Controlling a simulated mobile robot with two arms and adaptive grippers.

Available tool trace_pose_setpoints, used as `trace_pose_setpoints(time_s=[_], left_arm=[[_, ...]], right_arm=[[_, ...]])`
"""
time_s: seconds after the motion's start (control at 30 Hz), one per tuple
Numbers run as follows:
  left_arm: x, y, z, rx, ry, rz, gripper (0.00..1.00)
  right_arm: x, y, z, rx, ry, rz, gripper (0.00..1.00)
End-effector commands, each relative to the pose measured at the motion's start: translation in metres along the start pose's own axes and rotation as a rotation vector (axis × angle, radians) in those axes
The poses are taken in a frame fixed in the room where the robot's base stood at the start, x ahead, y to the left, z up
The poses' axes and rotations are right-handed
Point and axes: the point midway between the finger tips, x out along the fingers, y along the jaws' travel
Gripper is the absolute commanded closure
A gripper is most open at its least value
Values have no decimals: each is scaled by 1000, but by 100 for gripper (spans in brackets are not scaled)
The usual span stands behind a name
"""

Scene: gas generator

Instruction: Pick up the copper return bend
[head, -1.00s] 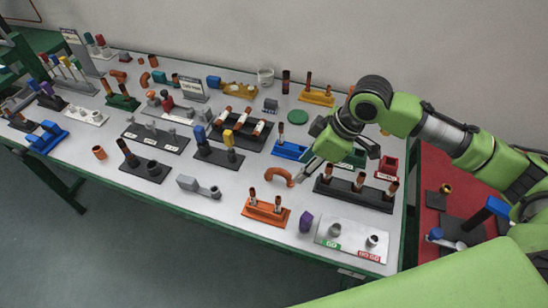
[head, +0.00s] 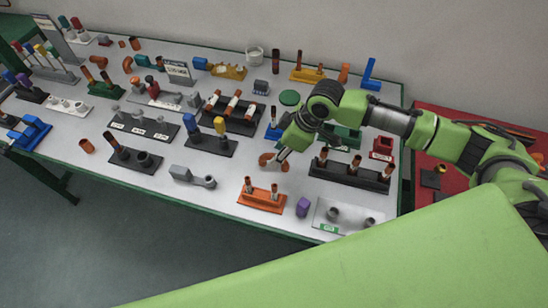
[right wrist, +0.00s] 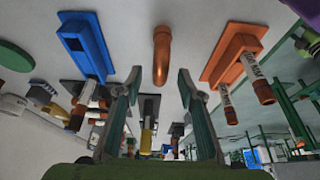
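The copper return bend (head: 264,160) is a curved copper-orange tube lying on the white table, in front of the blue holder. My right gripper (head: 281,156) is low over the table at the bend and hides part of it. In the right wrist view the bend (right wrist: 162,45) shows as a copper tube beyond the two fingertips, roughly centred between them. The right gripper (right wrist: 159,80) is open with nothing held. I cannot tell whether a finger touches the bend. My left gripper is in neither view.
An orange holder (head: 262,204) with two copper-ended posts stands in front of the bend. A black holder (head: 349,177) with copper posts stands to its right. A blue holder (right wrist: 84,42) shows left in the wrist view. A purple block (head: 303,207) lies near the front edge.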

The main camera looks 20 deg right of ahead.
Motion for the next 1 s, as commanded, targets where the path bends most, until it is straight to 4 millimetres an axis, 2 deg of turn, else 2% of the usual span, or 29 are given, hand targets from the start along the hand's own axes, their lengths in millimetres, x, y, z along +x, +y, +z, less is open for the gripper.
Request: trace_pose_setpoints(time_s=[0.07,0.2,0.5,0.63,1.0], left_arm=[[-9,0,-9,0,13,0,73],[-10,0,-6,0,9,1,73],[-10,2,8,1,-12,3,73],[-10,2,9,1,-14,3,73],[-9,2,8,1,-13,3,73]], right_arm=[[11,-2,-3,1,-2,-3,65],[29,-1,-2,0,-1,-1,65],[34,-1,-2,-1,-1,1,65],[34,-1,-2,0,0,1,98],[33,0,-2,-1,1,1,100]])
